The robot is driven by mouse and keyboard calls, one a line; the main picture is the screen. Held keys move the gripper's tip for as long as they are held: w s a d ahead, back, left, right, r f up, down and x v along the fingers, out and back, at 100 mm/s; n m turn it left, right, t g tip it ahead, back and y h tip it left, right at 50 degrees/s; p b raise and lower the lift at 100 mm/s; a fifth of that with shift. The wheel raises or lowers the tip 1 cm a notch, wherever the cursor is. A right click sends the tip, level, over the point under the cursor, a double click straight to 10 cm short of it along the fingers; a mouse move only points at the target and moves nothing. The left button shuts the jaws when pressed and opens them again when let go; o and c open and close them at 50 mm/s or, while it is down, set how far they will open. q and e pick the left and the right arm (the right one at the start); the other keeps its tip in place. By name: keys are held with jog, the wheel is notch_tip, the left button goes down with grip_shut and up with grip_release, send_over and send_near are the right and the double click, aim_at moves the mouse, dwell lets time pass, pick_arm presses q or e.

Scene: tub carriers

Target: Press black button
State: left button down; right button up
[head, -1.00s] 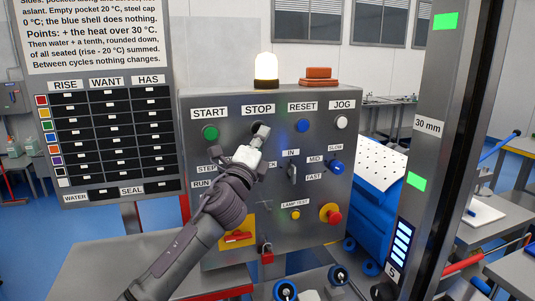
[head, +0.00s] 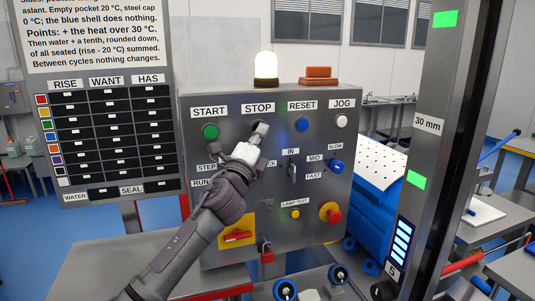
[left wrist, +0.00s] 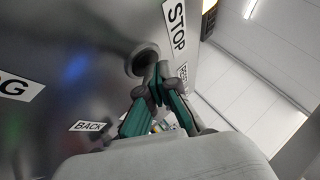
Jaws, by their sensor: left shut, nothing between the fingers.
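The black button (left wrist: 142,58) sits on the grey control panel (head: 225,150), beside the STOP label (head: 258,108). In the head view it is mostly hidden behind my left gripper (head: 262,129). My left gripper is shut and empty, its fingertips pointing at the panel just under STOP. In the left wrist view the closed fingertips (left wrist: 159,80) are at the button's lower right edge, very close to it. I cannot tell whether they touch it. My right gripper is not in view.
A green START button (head: 210,132) is to the left, and a blue RESET button (head: 302,125) and white JOG button (head: 341,122) are to the right. A selector (head: 292,172) and red emergency knob (head: 331,214) are lower. A lit lamp (head: 266,66) stands on top.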

pick_arm(q)
jog(key=shift+s, duration=0.1)
jog(key=shift+s+d, duration=0.1)
jog(key=shift+s, duration=0.2)
jog(key=s+d+p, duration=0.2)
jog(key=s+p, duration=0.1)
jog(key=s, duration=0.2)
jog(key=shift+s, duration=0.35)
jog(key=shift+a+f, duration=0.1)
jog(key=shift+f, duration=0.05)
dwell(0.4)
